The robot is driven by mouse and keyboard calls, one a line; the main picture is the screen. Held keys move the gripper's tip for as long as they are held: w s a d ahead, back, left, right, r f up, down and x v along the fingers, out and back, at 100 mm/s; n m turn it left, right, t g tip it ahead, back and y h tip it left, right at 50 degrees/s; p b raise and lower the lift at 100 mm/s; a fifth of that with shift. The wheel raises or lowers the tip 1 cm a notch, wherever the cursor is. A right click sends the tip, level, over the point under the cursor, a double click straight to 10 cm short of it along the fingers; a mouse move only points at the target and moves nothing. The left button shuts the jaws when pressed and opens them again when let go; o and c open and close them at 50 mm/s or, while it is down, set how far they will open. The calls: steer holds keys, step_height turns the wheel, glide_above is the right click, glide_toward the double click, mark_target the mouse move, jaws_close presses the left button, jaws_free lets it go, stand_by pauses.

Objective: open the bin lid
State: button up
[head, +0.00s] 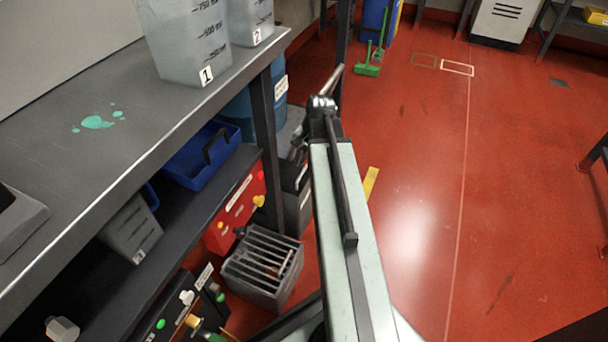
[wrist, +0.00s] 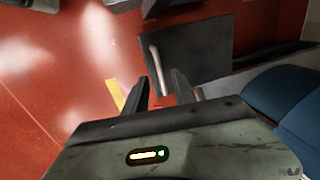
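In the wrist view a dark grey flat panel (wrist: 205,40), which looks like the bin lid, lies ahead of my gripper (wrist: 158,84). A pale bar handle (wrist: 156,68) runs along its left side. My two dark fingers are spread apart with nothing seen held. Their tips point at the handle's lower end; I cannot tell whether they touch it. In the head view a dark box with a label (head: 305,205), probably the bin, stands on the floor, partly hidden by my arm. My gripper is mostly hidden there behind the arm.
A blue container (wrist: 290,105) is at the right in the wrist view. The red floor (head: 430,190) at right is open.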

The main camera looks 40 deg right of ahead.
mark_target(301, 174)
steer(key=f+b, duration=0.1)
steer(key=f, duration=0.1)
steer(key=f+b, duration=0.1)
steer(key=f, duration=0.1)
steer(key=shift+w+a+b, duration=0.15)
steer(key=shift+w+b, duration=0.15)
steer(key=shift+r, duration=0.15)
steer(key=shift+c, duration=0.3)
jaws_close()
steer(key=shift+w+a, duration=0.1)
steer(key=shift+w, duration=0.1)
stand_by(0.3)
